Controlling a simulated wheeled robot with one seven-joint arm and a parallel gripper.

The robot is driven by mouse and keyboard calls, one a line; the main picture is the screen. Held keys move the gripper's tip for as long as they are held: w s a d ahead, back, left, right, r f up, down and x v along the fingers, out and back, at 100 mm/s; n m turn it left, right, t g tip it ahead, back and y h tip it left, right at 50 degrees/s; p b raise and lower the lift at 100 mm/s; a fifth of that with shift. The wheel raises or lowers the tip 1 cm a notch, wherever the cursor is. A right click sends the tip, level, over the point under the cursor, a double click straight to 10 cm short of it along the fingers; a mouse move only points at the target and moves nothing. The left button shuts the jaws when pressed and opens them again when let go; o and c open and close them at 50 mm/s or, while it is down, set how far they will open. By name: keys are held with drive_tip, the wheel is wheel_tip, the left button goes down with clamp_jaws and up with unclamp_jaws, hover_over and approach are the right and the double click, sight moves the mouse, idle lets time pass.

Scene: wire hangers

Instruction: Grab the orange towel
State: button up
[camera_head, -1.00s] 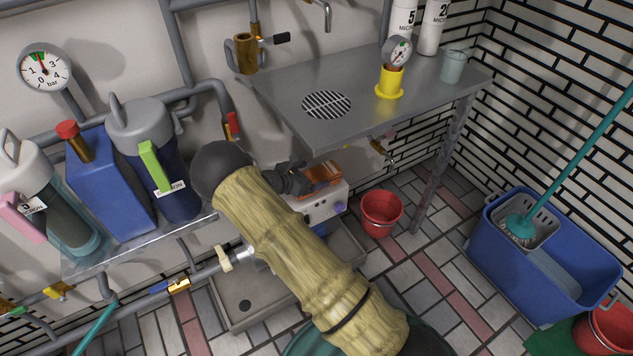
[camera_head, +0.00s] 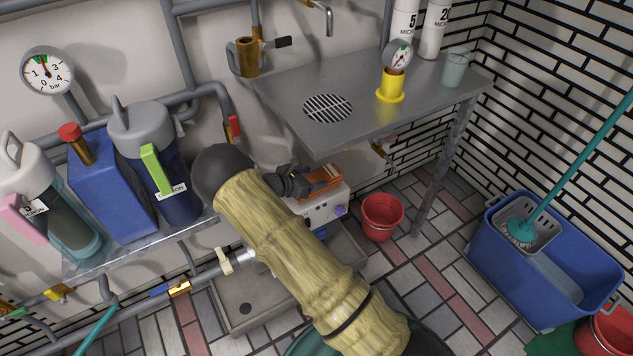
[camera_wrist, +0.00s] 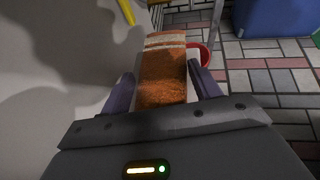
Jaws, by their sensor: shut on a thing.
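The orange towel (camera_wrist: 163,72) has pale stripes near its far end and lies between my gripper's fingers in the wrist view. In the head view a small orange part of the towel (camera_head: 322,181) shows on top of a white box-like unit (camera_head: 325,205) below the steel counter. My gripper (camera_head: 308,186) is at the towel, shut on it; in the wrist view its two dark fingers (camera_wrist: 161,92) stand on either side of the towel. My yellowish sleeved arm hides part of the unit and the floor in the head view.
The steel counter (camera_head: 360,110) overhangs close above my gripper. A red bucket (camera_head: 382,216) stands on the floor to the right. Blue containers (camera_head: 112,190) are on a shelf to the left.

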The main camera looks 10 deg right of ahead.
sight(311, 179)
drive_tip(key=shift+r, duration=0.2)
drive_tip(key=shift+c, duration=0.7)
wheel_tip(311, 179, up, 10)
drive_tip(key=p, duration=0.3)
drive_tip(key=shift+f, duration=0.15)
drive_tip(key=shift+c, duration=0.5)
drive_tip(key=shift+f, duration=0.1)
